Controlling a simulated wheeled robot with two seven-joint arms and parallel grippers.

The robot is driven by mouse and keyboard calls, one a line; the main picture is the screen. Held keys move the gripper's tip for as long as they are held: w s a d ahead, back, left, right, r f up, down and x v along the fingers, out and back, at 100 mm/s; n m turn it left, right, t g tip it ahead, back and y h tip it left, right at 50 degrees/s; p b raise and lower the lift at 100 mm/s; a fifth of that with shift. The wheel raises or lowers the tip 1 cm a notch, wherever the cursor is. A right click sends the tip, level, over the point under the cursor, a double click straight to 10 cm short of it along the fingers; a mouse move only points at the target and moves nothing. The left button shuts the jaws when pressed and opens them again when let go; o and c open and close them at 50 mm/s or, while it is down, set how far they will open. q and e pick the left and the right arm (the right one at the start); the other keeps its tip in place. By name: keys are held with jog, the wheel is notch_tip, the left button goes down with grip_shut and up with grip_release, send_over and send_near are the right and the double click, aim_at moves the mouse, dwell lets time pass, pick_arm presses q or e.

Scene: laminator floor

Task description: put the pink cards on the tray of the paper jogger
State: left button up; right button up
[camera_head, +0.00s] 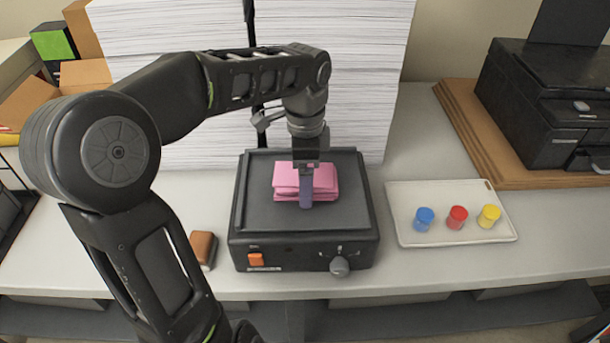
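The pink cards (325,178) lie in a slightly uneven stack on the dark tray (263,212) of the paper jogger (300,257), near its middle. My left gripper (306,196) points down over the cards. One finger shows in front of the stack's near edge and hides part of it. The other finger is hidden, so I cannot tell whether the gripper grips the cards or stands open around them. My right gripper is not in view.
Tall stacks of white paper (362,85) stand right behind the jogger. A white tray (408,187) with blue, red and yellow pots is to the right. A black printer (545,100) stands on brown boards at far right. A brown block (203,248) lies left of the jogger.

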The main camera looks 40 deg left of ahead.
pick_arm(q)
jog(key=shift+r, duration=0.2)
notch_tip(320, 180, up, 4)
jog(key=shift+r, duration=0.1)
notch_tip(320, 180, up, 3)
jog(key=shift+f+p, duration=0.1)
jog(key=shift+p, duration=0.7)
jog(key=shift+r, duration=0.35)
jog(key=shift+f, duration=0.1)
